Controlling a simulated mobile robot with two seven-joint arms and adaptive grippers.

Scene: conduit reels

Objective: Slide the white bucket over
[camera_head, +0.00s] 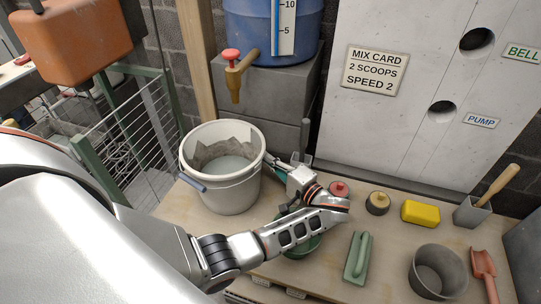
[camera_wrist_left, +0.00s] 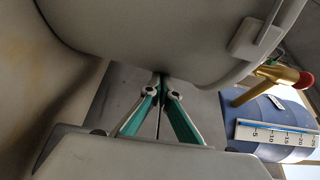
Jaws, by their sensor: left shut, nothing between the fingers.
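The white bucket (camera_head: 228,190) stands upright on the wooden bench at left, with a pale grey residue and some liquid inside. Its handle grip hangs at its left side. My left gripper (camera_head: 270,160) is at the bucket's right side, close against its wall. In the left wrist view, the gripper's teal-lined fingers (camera_wrist_left: 161,80) come together at the tips, with nothing between them. The bucket (camera_wrist_left: 150,35) fills the top of that view, right at the fingertips. Whether they touch it I cannot tell. My right gripper is not in view.
A blue barrel (camera_head: 258,30) with a tap (camera_head: 236,75) sits on a grey block behind the bucket. A green bowl (camera_head: 300,245) is partly under my left arm. A green trowel float (camera_head: 357,258), yellow sponge (camera_head: 420,213) and grey pot (camera_head: 438,272) lie right.

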